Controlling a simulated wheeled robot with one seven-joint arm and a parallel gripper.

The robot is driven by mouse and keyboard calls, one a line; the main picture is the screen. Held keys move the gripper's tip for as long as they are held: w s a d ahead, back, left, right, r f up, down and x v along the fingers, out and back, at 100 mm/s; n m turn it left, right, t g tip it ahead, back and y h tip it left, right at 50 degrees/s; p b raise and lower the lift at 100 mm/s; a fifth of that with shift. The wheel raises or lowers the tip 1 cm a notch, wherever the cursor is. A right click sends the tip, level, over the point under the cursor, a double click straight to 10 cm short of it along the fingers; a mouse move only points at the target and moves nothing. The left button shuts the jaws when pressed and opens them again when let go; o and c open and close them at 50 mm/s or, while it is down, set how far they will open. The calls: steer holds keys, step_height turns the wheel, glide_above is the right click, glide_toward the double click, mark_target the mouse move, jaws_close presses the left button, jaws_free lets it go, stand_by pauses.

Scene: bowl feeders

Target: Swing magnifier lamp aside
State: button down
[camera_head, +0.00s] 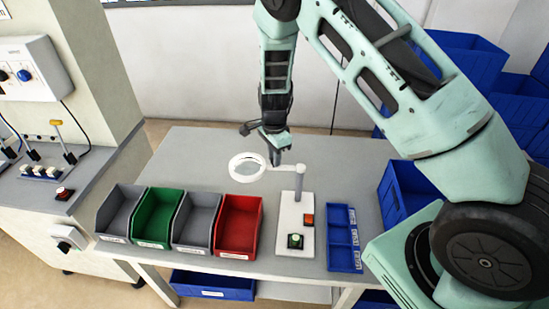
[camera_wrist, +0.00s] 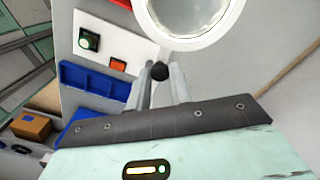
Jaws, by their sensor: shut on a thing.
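The magnifier lamp has a white ring head (camera_head: 247,167) around a clear lens, on a short arm from a grey post (camera_head: 299,182). The post stands on a white base plate (camera_head: 284,218) on the grey table. My gripper (camera_head: 275,155) reaches down from behind, at the right side of the ring. In the wrist view my gripper's fingers (camera_wrist: 161,88) are closed around a dark round knob (camera_wrist: 160,71) just beside the ring (camera_wrist: 192,42). The fingers hide most of what lies between them.
Grey, green, grey and red bins (camera_head: 239,224) stand along the table's front left. A blue divided tray (camera_head: 343,238) lies right of the base plate. Blue crates (camera_head: 400,199) stand at the right. The back left of the table is clear.

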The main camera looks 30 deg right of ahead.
steer(key=shift+w+d+m, duration=0.2)
steer(key=shift+w+m, duration=0.1)
steer(key=shift+m, duration=0.1)
steer(key=c, duration=1.3)
jaws_free()
steer(key=shift+o, duration=0.2)
steer(key=shift+r, duration=0.15)
step_height(320, 180, up, 17)
steer(key=b, duration=0.3)
